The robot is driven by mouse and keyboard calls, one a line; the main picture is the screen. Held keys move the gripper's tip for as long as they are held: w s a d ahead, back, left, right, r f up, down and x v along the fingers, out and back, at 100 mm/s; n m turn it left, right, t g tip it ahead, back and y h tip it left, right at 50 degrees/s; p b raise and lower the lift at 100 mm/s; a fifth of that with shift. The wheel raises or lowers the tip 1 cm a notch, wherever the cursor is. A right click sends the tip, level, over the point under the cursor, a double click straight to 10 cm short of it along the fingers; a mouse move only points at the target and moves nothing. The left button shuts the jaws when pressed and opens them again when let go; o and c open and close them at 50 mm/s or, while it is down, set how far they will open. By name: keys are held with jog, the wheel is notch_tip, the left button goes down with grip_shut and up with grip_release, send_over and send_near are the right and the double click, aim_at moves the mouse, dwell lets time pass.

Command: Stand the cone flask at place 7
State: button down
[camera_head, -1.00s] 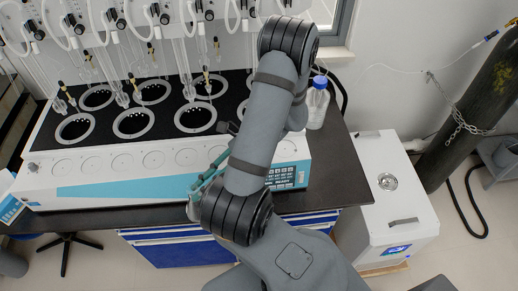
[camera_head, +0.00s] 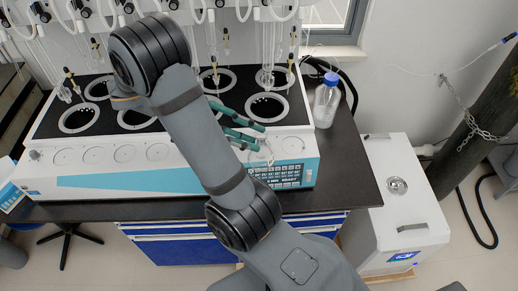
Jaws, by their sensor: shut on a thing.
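The distiller (camera_head: 100,182) has a black top with several round wells in grey rings. The front right well (camera_head: 267,106) is just behind my gripper and looks empty. Another front well (camera_head: 80,119) is at the left. My arm hides part of the middle wells. No place numbers can be read.
Glass tubes (camera_head: 272,52) and yellow-tipped lines hang over the back wells. A blue-capped bottle (camera_head: 325,101) stands right of the distiller on the dark bench (camera_head: 352,185). A white cabinet (camera_head: 397,200) stands right of the bench.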

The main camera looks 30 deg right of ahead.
jog(key=w+d+n+t+b, duration=0.1)
jog(key=w+d+b, duration=0.15)
jog(key=d, duration=0.45)
jog(key=w+d+n+b, duration=0.1)
jog(key=d+b, duration=0.2)
jog(key=d, duration=0.4)
jog(key=w+a+f+p, duration=0.2)
jog(key=w+a+f, duration=0.6)
jog(key=f, duration=0.2)
jog(key=shift+w, duration=0.1)
jog(key=c, duration=1.3)
grip_release()
